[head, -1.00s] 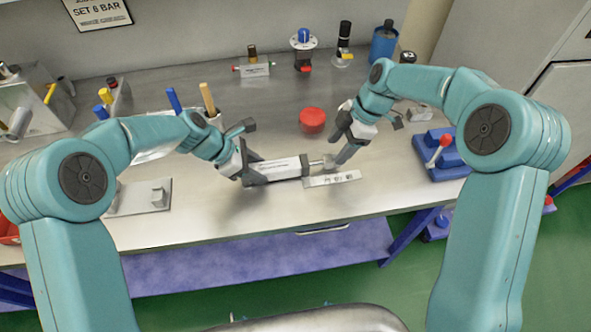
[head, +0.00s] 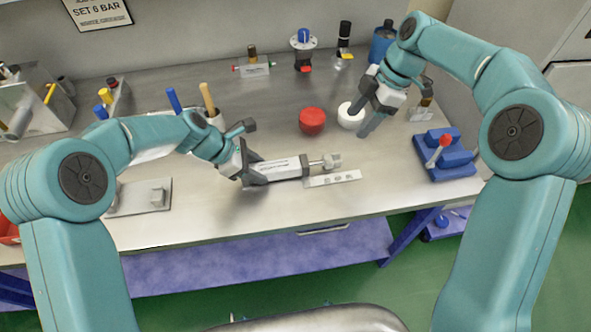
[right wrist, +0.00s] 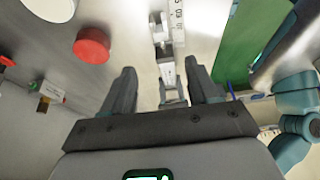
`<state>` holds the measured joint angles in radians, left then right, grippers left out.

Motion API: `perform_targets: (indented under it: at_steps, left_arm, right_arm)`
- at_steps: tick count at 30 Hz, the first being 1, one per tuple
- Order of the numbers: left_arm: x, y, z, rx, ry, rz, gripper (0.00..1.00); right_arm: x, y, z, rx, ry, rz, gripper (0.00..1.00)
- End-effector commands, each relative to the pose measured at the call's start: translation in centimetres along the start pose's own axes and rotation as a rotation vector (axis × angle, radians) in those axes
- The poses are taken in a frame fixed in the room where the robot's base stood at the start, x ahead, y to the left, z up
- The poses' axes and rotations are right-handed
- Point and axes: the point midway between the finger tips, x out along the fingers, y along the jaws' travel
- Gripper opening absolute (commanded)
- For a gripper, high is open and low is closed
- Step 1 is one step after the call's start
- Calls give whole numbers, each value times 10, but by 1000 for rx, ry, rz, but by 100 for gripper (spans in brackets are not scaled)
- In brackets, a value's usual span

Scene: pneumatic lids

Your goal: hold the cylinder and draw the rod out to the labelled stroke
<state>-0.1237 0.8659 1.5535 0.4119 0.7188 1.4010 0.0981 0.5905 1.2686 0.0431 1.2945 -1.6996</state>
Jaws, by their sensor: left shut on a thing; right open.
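The cylinder (head: 280,169) is a pale block-shaped body with a dark end cap, lying along the bench. Its rod (head: 330,161) sticks out to the right, with a light end piece. My left gripper (head: 250,172) is shut on the left part of the cylinder. A labelled strip (head: 332,178) lies just in front of the rod, and it also shows in the right wrist view (right wrist: 177,20). My right gripper (head: 368,118) is open and empty, up and right of the rod end, apart from it. In the right wrist view, the rod (right wrist: 160,27) lies beyond the open fingers (right wrist: 162,85).
A red round piece (head: 312,121) and a white round piece (head: 350,115) stand behind the rod. A blue block with a red-knobbed lever (head: 445,158) is at right. A grey plate (head: 140,197) lies at left. The bench front between them is clear.

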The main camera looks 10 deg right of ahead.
Motion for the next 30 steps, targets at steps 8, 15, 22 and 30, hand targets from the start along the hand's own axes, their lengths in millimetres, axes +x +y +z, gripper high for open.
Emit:
perform_targets:
  at_steps: [8,15,22,30]
  left_arm:
    - [-1,0,1,0,-1,1,20]
    - [-1,0,1,0,-1,1,20]
    - [0,0,0,0,-1,1,77]
    - [-6,0,0,0,-1,2,77]
  right_arm:
    - [-35,0,0,0,0,1,60]
    - [-36,0,0,0,0,-1,60]
    - [-36,0,0,0,0,-1,60]
    - [-36,0,0,0,0,-1,60]
